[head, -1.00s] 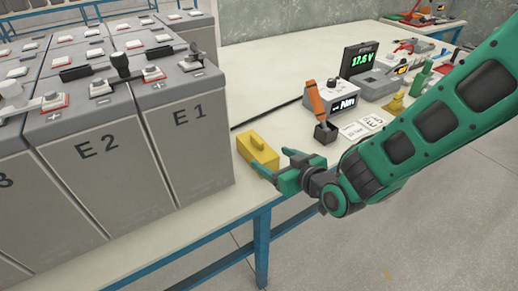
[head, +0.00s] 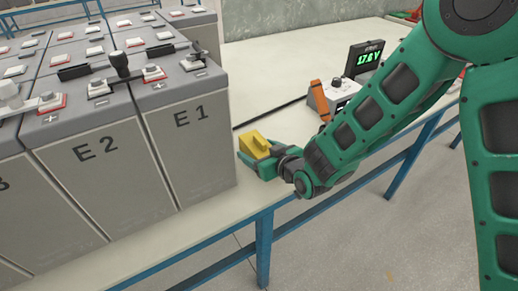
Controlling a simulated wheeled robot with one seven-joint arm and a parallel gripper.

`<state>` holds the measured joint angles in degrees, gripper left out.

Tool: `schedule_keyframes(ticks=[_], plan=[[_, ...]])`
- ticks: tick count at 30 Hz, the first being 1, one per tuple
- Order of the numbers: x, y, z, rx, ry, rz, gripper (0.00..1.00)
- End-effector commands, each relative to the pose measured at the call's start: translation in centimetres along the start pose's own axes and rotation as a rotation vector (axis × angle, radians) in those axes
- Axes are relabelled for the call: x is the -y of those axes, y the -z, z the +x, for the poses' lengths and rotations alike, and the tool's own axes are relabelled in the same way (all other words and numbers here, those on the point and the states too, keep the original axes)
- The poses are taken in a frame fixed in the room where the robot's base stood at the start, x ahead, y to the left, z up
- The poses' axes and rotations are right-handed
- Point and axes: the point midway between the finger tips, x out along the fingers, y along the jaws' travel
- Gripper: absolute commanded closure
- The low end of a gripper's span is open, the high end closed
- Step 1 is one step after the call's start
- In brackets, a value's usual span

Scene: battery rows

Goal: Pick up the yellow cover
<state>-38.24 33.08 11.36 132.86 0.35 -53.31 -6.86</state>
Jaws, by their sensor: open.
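The yellow cover (head: 255,145) is a small block with a raised grip on top. It sits on the pale bench top, to the right of the battery marked E1. My gripper (head: 261,158) is open and low at the cover, with its green fingers around the cover's near side and right end. One finger shows in front of the cover. The other is partly hidden behind it, so I cannot tell whether the fingers touch it.
Large grey batteries, among them E1 (head: 188,150) and E2 (head: 98,175), stand close on the left. A meter reading 17.8 V (head: 366,58) and a white device (head: 340,95) stand behind my arm. The bench (head: 262,72) is clear behind the cover.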

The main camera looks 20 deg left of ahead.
Motion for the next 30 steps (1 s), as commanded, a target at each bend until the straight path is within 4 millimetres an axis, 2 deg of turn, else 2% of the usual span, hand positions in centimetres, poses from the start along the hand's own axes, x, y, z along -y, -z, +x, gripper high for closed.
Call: schedule_keyframes(ticks=[3, 4, 9, 22, 26, 30], plan=[[-0.6, -0.1, -0.2, 0.0, -0.007, 0.003, 0.27], [-0.7, -0.1, -0.2, 0.0, -0.008, 0.003, 0.31], [-1.0, -0.1, -0.3, 0.0, -0.012, 0.004, 0.71], [-1.1, 0.5, -0.6, -0.002, -0.014, 0.005, 0.71], [-1.1, 1.6, -1.0, -0.003, -0.014, 0.005, 0.71], [-1.1, 3.6, -1.9, -0.006, -0.014, 0.004, 0.71]])
